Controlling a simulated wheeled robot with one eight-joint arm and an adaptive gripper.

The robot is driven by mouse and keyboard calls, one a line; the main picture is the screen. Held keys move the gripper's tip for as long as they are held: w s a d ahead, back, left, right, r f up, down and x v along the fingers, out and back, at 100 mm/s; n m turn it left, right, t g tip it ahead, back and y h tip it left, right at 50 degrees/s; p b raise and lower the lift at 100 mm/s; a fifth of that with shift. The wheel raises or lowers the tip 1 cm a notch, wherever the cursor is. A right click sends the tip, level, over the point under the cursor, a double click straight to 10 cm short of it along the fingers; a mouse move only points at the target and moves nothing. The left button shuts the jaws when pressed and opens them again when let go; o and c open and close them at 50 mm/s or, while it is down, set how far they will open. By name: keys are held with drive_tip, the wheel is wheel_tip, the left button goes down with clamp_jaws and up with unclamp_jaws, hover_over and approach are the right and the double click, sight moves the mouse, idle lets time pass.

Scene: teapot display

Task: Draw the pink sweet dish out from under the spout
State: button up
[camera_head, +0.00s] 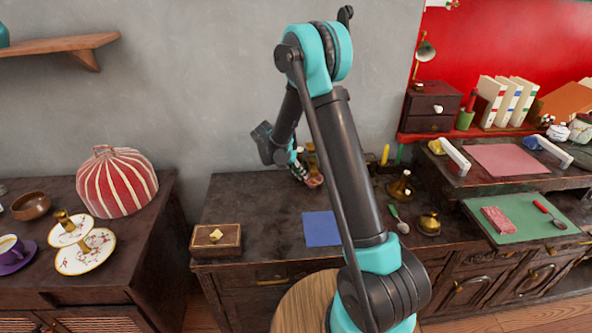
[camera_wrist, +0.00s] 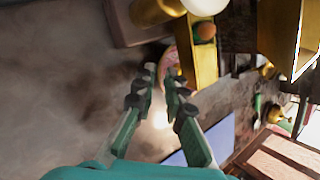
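The pink sweet dish (camera_head: 315,181) sits toward the back of the middle dark table, small and partly hidden by my arm in the head view. In the wrist view a strip of the pink dish (camera_wrist: 172,62) shows just beyond my fingertips. My gripper (camera_head: 299,171) is low over the table beside the dish, on its left. In the wrist view my gripper (camera_wrist: 163,73) has its fingertips a little apart, with nothing clearly held between them. Contact with the dish cannot be told. A gold upright piece (camera_wrist: 197,55) stands right beside the dish; the spout itself is not clear.
A blue mat (camera_head: 321,229) lies in front of the dish. A wooden box (camera_head: 216,240) is at the table's front left. The table's left part is clear.

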drive_tip(key=shift+x, duration=0.95)
clamp_jaws()
